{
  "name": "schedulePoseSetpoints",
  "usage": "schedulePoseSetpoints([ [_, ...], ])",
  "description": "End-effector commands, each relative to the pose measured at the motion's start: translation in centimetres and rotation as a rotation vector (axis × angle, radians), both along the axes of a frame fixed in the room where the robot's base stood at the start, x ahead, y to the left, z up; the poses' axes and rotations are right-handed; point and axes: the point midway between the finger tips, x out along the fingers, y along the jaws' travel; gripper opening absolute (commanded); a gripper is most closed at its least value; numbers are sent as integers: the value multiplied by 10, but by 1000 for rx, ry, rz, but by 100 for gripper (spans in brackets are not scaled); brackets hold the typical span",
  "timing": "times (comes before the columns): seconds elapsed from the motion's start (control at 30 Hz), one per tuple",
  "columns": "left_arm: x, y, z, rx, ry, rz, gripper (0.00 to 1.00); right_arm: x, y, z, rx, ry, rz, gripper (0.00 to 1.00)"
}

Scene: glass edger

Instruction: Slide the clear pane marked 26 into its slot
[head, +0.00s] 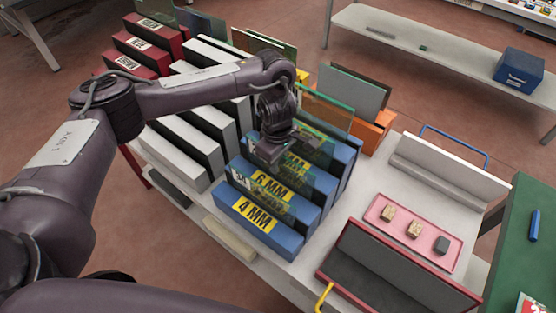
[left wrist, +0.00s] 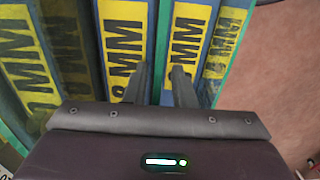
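A blue slotted rack (head: 283,237) with yellow thickness labels such as 4 MM and 6 MM stands on the cart. Greenish clear panes stand in it; one taller pane (head: 328,115) rises at its back. I cannot read a 26 on any pane. My left gripper (head: 283,150) is over the middle of the rack, pointing down. In the left wrist view its two fingers (left wrist: 160,85) are apart, with a thin green edge (left wrist: 158,50) and the gap between two labelled blue dividers (left wrist: 187,45) beyond them. Contact is not clear. My right gripper is not in view.
White racks (head: 180,150) and red racks (head: 140,45) stand to the left. An orange rack (head: 370,135) holds panes behind. A pink tray (head: 412,228) with small blocks and a dark red-rimmed tray (head: 385,270) lie to the right. A green table (head: 530,230) is at far right.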

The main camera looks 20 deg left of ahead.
Motion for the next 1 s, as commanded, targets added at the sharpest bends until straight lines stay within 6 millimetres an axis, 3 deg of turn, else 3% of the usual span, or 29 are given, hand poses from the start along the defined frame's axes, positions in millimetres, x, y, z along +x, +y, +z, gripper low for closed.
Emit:
schedulePoseSetpoints([
  [0.37,-1,1,2,2,2,-1,31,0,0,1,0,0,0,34],
  [0.8,0,1,65,1,-3,-2,31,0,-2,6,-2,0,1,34],
  [1.0,-1,1,77,1,0,1,31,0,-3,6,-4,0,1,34],
])
